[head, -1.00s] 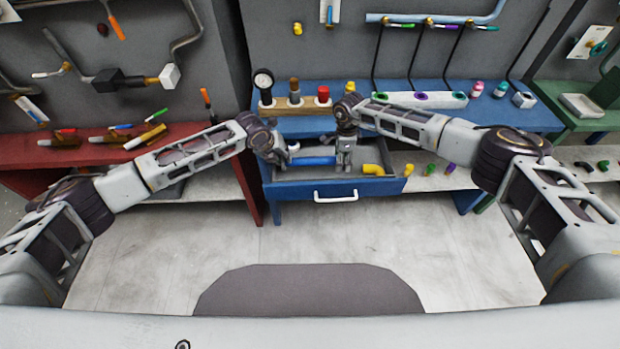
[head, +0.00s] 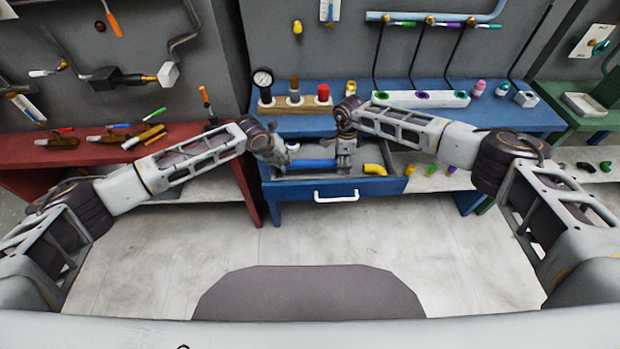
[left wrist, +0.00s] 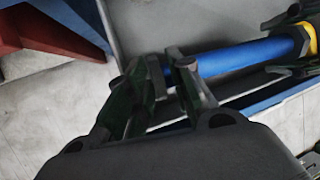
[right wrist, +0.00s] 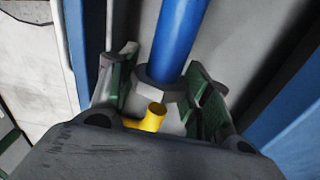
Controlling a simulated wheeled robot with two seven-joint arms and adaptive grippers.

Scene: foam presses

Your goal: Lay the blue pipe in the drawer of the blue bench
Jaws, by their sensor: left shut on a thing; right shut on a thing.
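The blue pipe (head: 313,163) lies level, left to right, over the open drawer (head: 300,191) of the blue bench (head: 420,119). In the left wrist view, the pipe (left wrist: 245,55) runs to a yellow and dark fitting at its far end. My left gripper (head: 286,161) is shut on the pipe's left end. My right gripper (head: 344,161) is shut on its right end, at a grey nut (right wrist: 158,82) in the right wrist view. The pipe is inside the drawer's outline and low. I cannot tell whether it touches the drawer floor.
A wooden block (head: 294,102) with a gauge and a white rack (head: 425,99) stand on the bench top. The red bench (head: 80,152) is at left. Floor in front is clear.

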